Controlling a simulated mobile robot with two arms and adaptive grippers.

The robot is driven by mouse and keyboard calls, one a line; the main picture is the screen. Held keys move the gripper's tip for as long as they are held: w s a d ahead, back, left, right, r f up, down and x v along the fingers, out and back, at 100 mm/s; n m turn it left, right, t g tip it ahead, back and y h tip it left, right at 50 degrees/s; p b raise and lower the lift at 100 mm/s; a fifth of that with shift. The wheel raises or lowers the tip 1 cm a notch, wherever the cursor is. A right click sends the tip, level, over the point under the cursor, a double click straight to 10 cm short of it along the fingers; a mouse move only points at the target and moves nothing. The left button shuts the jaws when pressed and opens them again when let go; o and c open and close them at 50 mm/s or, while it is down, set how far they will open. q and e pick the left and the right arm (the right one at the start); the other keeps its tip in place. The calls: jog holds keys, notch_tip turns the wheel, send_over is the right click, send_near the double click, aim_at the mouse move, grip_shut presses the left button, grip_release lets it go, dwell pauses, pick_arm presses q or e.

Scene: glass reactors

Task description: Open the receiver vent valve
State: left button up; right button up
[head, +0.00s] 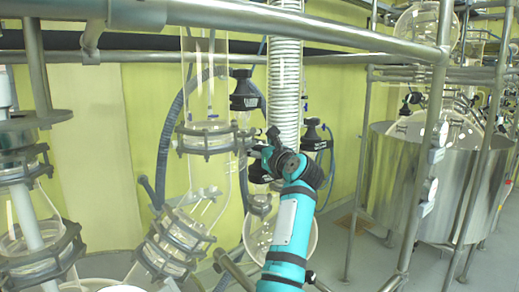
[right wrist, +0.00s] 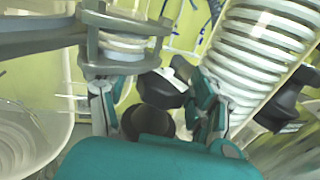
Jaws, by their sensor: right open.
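My right gripper (head: 258,148) reaches in on the teal arm, beside the glass column's flange. In the right wrist view its two fingers (right wrist: 155,98) stand apart, open. A black valve knob with a white label (right wrist: 162,87) shows between and beyond the fingers; I cannot tell whether they touch it. Black valve caps show in the head view: one above the gripper (head: 246,92), one to its right (head: 312,131) and one partly hidden behind it (head: 260,172). No readable label tells which is the receiver vent valve. My left gripper is not in view.
A clamped glass flange (head: 205,138) is close left of the gripper. A steel rail (head: 290,24) crosses above. A round glass vessel (head: 270,240) sits below. A steel tank (head: 430,185) stands right.

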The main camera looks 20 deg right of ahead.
jog(key=shift+w+d+f, duration=0.1)
jog(key=shift+d+f, duration=0.05)
jog(key=shift+d, duration=0.1)
jog(key=shift+c, duration=1.8)
jog(key=shift+a, duration=0.1)
jog(key=c, duration=0.6)
jog(key=shift+d+n+y, duration=0.2)
jog(key=shift+n+y, duration=0.3)
jog(key=shift+y, duration=0.3)
jog(key=n+g+y, duration=0.1)
jog(key=n+y, duration=0.2)
jog(key=y, duration=0.1)
jog(key=shift+g, duration=0.4)
jog(key=n+g+y, duration=0.2)
jog(key=y, duration=0.1)
jog(key=shift+a+y, duration=0.2)
jog(key=shift+y, duration=0.1)
jog(key=o, duration=1)
jog(key=shift+c, duration=0.2)
jog(key=shift+d, duration=0.1)
